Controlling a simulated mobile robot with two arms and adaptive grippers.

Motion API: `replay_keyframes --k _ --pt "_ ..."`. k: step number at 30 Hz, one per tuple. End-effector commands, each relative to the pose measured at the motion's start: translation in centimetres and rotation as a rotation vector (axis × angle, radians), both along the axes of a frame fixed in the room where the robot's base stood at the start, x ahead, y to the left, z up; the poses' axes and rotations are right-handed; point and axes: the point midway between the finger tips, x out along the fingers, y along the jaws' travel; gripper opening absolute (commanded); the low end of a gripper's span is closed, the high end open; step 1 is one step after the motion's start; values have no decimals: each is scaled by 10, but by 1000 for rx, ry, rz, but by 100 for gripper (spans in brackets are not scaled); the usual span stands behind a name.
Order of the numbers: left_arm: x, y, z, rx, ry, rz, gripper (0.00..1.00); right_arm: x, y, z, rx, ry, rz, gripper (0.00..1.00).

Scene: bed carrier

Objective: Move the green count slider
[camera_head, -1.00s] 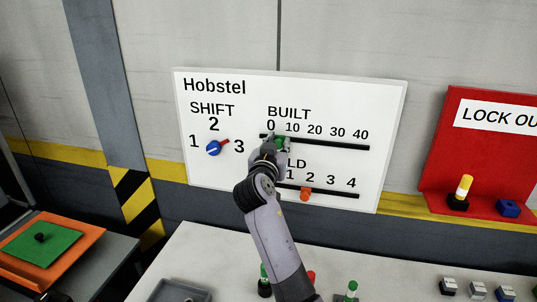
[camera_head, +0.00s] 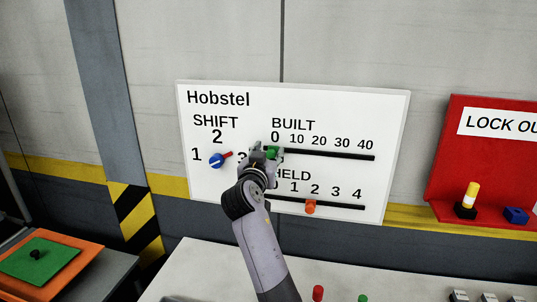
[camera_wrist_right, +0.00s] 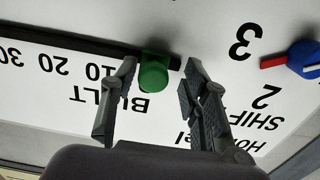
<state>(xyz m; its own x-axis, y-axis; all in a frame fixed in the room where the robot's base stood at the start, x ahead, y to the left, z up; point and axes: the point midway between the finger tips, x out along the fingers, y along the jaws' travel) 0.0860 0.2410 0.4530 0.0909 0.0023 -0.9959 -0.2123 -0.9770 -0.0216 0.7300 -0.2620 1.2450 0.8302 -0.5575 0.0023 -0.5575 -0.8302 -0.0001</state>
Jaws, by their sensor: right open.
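The green count slider (camera_head: 272,153) is a round knob on the upper black track, under the word BUILT on the white board (camera_head: 225,106). It stands near the 0 mark, by the left end of the track (camera_head: 340,155). My right gripper (camera_head: 267,151) is at the knob. In the wrist view, where the board appears upside down, its open fingers stand on either side of the green knob (camera_wrist_right: 154,76), with gaps visible. The fingers hide part of the scale there. My left gripper is not in view.
An orange slider (camera_head: 310,206) is on the lower HELD track, near 2. A blue dial with a red pointer (camera_head: 217,160) is left of my gripper. A red lock-out board (camera_head: 440,190) stands at the right. A pale table (camera_head: 205,268) lies below.

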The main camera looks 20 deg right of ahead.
Motion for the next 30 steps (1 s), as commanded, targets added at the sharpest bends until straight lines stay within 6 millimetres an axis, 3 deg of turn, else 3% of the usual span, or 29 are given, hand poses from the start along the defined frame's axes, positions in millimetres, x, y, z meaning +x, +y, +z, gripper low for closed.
replay_keyframes --k 8,21,30 --pt "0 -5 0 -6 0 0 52 0 0 12 1 -3 -1 42" --pt "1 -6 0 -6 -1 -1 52 0 1 88 1 -2 0 42" --pt "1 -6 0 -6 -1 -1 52 1 1 100 1 1 1 42"
